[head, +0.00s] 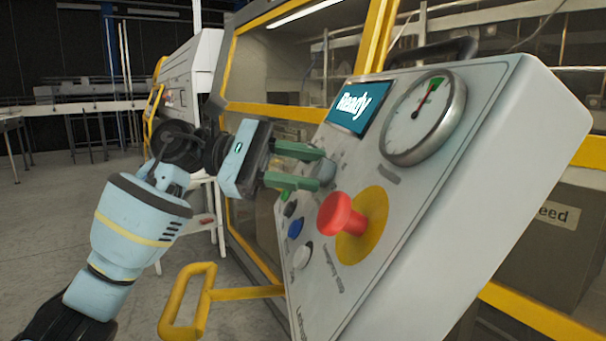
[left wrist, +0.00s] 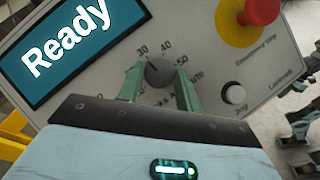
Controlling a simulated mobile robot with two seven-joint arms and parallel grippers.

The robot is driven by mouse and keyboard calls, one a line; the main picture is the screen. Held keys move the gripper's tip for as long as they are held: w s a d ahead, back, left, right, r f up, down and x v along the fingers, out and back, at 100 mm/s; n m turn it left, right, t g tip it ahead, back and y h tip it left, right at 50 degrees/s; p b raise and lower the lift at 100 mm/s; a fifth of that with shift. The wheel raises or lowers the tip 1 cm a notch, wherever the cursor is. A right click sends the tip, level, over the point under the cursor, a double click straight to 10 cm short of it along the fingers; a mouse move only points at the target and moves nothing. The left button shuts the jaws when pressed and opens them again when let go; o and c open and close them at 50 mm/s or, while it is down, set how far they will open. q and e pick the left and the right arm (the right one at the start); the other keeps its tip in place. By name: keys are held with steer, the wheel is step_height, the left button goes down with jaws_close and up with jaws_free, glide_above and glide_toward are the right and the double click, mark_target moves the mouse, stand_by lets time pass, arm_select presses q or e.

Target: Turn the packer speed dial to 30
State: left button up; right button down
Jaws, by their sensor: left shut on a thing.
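The packer speed dial is a small grey knob (head: 324,171) on the sloping control panel (head: 470,160). In the left wrist view the dial (left wrist: 158,72) sits within a printed scale, with 30, 40 and 50 readable around its upper side. My right gripper is not in view.
A red stop button (head: 340,214) on a yellow disc stands out close to the fingers. Blue (head: 296,228) and white (head: 302,256) buttons lie below the dial. A screen (head: 359,106) reading "Ready" and a round gauge (head: 424,117) are above. A yellow handle (head: 190,300) juts out below.

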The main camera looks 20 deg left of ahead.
arm_select(q)
steer(key=shift+w+m+g, duration=0.1)
steer(key=shift+m+g, duration=0.4)
steer(key=shift+m, duration=0.4)
steer(key=o, duration=1)
steer(key=shift+a, duration=0.1)
steer(key=a+r+b, duration=0.1)
steer(key=a, duration=0.6)
steer(key=shift+s+a+r, duration=0.2)
steer(key=shift+s+a, duration=0.05)
steer(key=shift+s, duration=0.05)
